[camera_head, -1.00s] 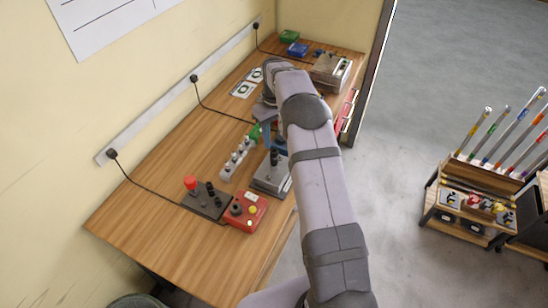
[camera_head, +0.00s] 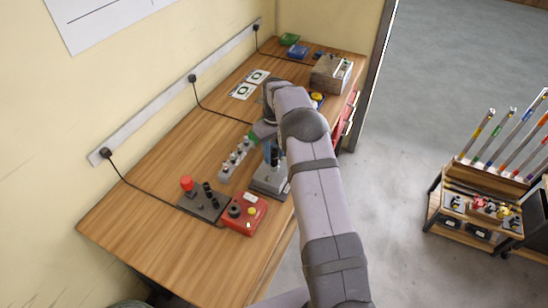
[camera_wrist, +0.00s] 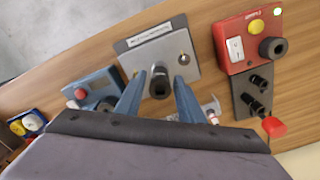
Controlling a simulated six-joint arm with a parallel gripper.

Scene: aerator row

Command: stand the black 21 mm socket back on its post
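A black socket (camera_wrist: 160,83) stands upright on a grey metal plate (camera_wrist: 148,51) with a white label strip, in the wrist view. My gripper (camera_wrist: 159,84) has its two blue fingers apart, one on each side of the socket, with gaps visible. Whether the socket sits on a post cannot be seen, and its size mark is not readable. In the head view my arm partly covers the grey plate (camera_head: 265,187), and a black upright piece (camera_head: 275,156) shows above it. One blue finger shows beside that piece.
A red box (camera_head: 243,214) and a dark plate with black pieces and a red knob (camera_head: 204,200) stand at the front. A grey strip (camera_head: 226,173) with several upright pieces is left of the grey plate. A blue box (camera_wrist: 92,88) with a red button is close to my gripper.

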